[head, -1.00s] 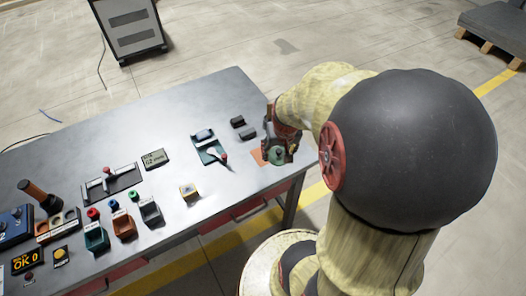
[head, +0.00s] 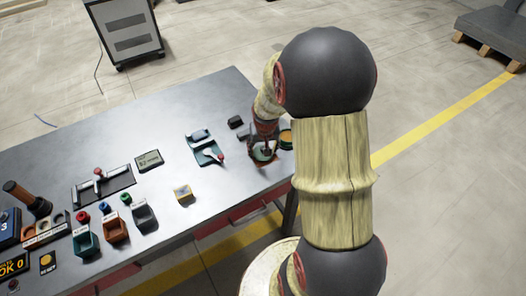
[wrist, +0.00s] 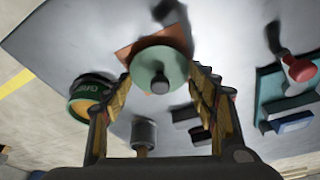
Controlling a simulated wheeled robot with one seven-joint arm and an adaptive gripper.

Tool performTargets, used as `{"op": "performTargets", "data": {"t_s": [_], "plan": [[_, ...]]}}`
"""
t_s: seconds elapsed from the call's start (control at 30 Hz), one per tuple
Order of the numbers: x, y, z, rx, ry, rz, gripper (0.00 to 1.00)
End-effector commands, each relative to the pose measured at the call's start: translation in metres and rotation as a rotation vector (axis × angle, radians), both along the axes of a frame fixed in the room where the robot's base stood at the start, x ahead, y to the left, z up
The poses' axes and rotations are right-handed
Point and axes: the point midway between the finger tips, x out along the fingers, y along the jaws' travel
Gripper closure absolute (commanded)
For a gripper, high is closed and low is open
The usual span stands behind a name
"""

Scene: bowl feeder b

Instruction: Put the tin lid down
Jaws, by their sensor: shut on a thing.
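The tin lid is a pale green disc with a dark knob; it shows in the wrist view (wrist: 146,62) and small in the head view (head: 262,154). My gripper (wrist: 160,80) is shut on it, with one finger on each side. The lid is over or on an orange patch (wrist: 126,54); I cannot tell whether it touches. In the head view the tin (head: 286,139) is just right of my gripper (head: 263,150), near the table's end.
A grey cylinder (wrist: 144,132) and dark blocks (wrist: 190,115) are close to my gripper. A teal fixture with a red-knobbed lever (head: 209,155) lies to the left on the metal table (head: 170,125).

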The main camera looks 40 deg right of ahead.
Motion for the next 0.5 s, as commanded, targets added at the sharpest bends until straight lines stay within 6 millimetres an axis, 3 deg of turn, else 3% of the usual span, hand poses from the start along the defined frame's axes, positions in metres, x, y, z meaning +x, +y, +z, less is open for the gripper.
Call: {"op": "performTargets", "data": {"t_s": [0.43,0.47,0.5], "plan": [[0.0005,-0.0004,-0.0091,-0.002,-0.002,0.0,0.63],[0.0005,-0.0004,-0.0087,-0.002,-0.002,0.0,0.41],[0.0005,-0.0004,-0.0083,-0.002,-0.002,0.0,0.39]]}}
